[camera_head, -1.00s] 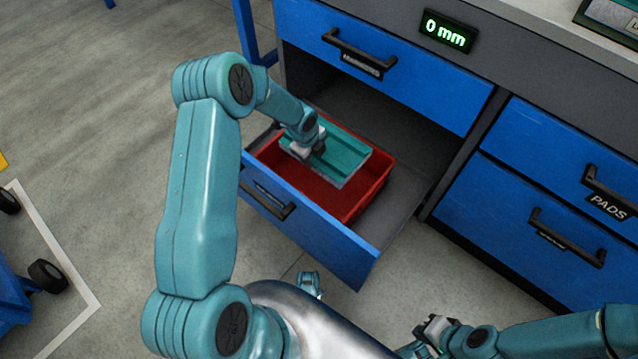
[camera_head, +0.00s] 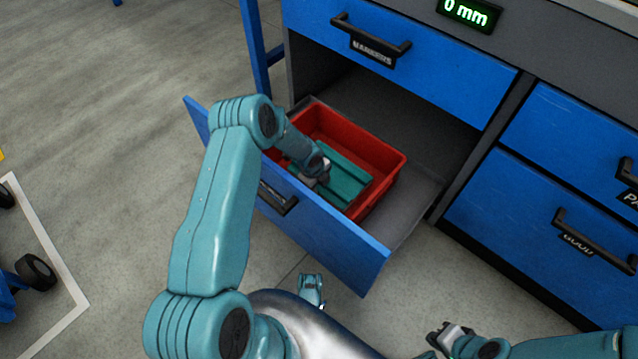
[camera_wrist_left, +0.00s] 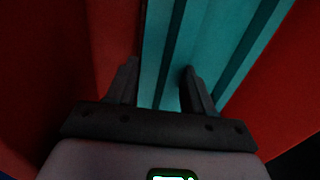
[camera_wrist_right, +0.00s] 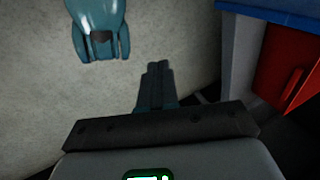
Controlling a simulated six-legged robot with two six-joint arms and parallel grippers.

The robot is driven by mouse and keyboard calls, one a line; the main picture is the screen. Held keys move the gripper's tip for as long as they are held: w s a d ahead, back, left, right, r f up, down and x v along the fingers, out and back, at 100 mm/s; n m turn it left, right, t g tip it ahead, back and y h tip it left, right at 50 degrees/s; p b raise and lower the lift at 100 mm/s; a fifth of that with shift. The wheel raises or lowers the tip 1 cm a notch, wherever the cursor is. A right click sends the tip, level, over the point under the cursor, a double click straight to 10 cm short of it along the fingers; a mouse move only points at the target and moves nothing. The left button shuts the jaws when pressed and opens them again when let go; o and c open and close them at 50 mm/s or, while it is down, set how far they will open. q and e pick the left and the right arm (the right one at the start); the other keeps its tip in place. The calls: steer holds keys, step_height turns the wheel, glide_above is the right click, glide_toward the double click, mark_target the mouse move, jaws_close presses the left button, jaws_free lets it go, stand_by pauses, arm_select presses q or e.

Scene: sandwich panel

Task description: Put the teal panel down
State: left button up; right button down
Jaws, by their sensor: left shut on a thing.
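The teal panel (camera_head: 350,181) is a ribbed piece low inside the red bin (camera_head: 372,146), within the open blue drawer. My left gripper (camera_head: 321,182) reaches down into the bin and is shut on the panel. In the left wrist view the panel (camera_wrist_left: 212,40) runs between and beyond the two fingers (camera_wrist_left: 158,84), with red bin walls on both sides. Whether the panel touches the bin floor cannot be told. My right gripper (camera_head: 446,338) is away at the lower right; its fingers (camera_wrist_right: 157,75) are together and empty.
The open drawer's front (camera_head: 330,243) stands between my body and the bin. A closed drawer labelled MARKERS (camera_head: 410,60) is above it. More closed drawers (camera_head: 530,215) are at the right. Free room shows in the back part of the bin.

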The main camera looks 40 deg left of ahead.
arm_select(q)
steer(key=o, duration=0.9)
steer(key=shift+f, duration=0.1)
steer(key=o, duration=0.4)
steer(key=shift+r, duration=0.3)
steer(key=p+v, duration=0.4)
steer(key=v, duration=0.7)
steer(key=shift+r+p, duration=0.4)
arm_select(e)
steer(key=shift+g, duration=0.4)
steer(key=r, duration=0.1)
steer(key=s+r, duration=0.1)
steer(key=r, duration=0.1)
steer(key=s+a+r, duration=0.1)
steer(key=shift+r, duration=0.35)
steer(key=shift+d, duration=0.1)
